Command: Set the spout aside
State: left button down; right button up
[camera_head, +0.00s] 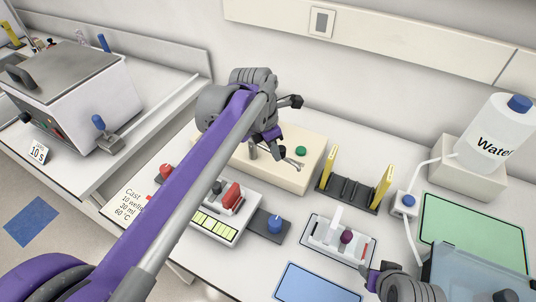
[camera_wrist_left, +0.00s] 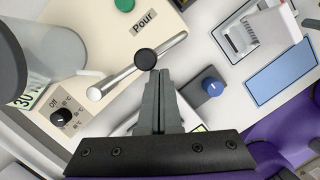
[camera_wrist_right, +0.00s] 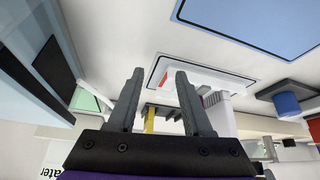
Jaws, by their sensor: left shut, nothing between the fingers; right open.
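The spout appears to be the silver tube (camera_wrist_left: 118,77) with a round black knob (camera_wrist_left: 145,59) at its middle, in the left wrist view. It lies along the beige "Pour" unit (camera_wrist_left: 100,40), which has a green button. In the head view the unit (camera_head: 312,172) stands behind my left arm, which hides part of it. My left gripper (camera_wrist_left: 158,74) is shut and empty, its tips just beside the knob; I cannot tell whether they touch. It also shows in the head view (camera_head: 278,150). My right gripper (camera_wrist_right: 155,74) is open and empty near the front right.
A black rack with yellow posts (camera_head: 346,190) stands right of the unit. A white tray with a comb-like piece (camera_head: 335,240), a blue mat (camera_head: 315,284), a green mat (camera_head: 472,232) and a water bottle (camera_head: 494,132) are farther right. A casting device (camera_head: 210,222) is in front.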

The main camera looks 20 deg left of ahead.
pick_arm(q)
jog(key=shift+w+d, duration=0.55)
jog(key=shift+w, duration=0.2)
pick_arm(e)
jog(key=shift+r, duration=0.1)
